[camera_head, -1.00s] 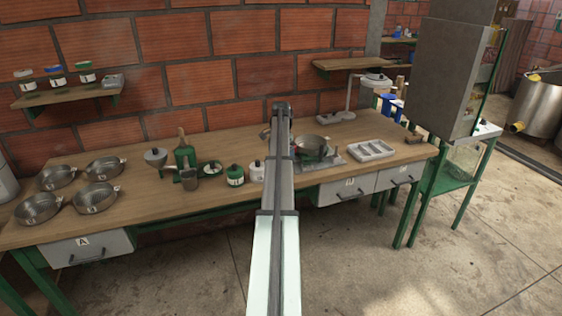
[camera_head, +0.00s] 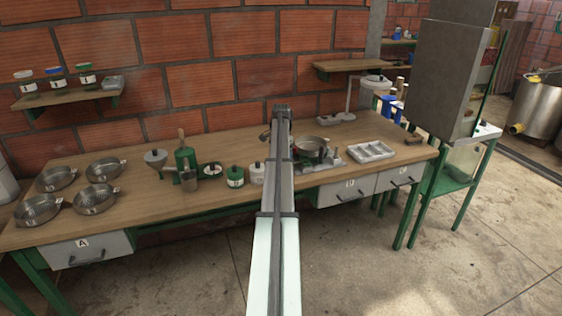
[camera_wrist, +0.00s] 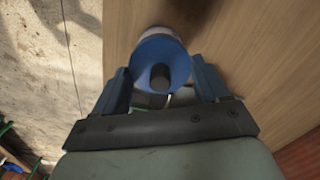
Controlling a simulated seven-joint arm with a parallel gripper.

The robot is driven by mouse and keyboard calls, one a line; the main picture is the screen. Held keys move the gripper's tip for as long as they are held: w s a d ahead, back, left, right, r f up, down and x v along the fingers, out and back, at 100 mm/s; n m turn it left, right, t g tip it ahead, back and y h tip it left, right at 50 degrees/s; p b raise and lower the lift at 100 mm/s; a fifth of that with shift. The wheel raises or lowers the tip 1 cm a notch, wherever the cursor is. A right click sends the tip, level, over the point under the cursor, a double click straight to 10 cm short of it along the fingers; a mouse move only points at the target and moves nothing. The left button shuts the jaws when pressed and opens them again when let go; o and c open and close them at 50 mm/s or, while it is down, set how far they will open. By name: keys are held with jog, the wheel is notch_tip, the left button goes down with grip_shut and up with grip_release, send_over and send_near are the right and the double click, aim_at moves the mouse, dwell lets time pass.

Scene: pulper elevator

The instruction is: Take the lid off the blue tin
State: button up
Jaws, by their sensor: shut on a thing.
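The blue tin shows in the wrist view as a round blue lid (camera_wrist: 143,60) with a dark knob at its middle, above a pale tin body (camera_wrist: 160,32). It is over the wooden workbench, close to the bench edge. My gripper (camera_wrist: 162,72) has one finger on each side of the blue lid and is shut on it. I cannot tell whether the lid is seated on the tin or lifted a little. In the head view my arm hides this tin and my gripper.
A green tin (camera_head: 235,177) and a white tin (camera_head: 257,173) stand left of my arm.

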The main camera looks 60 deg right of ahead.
jog(key=shift+r, duration=0.1)
notch_tip(320, 180, up, 8)
jog(key=shift+r, duration=0.2)
jog(key=w+r, duration=0.1)
send_near(246, 162)
notch_tip(246, 162, down, 6)
jog(key=shift+a+f, duration=0.1)
jog(key=shift+f, duration=0.1)
dwell(0.6)
jog(key=shift+f, duration=0.15)
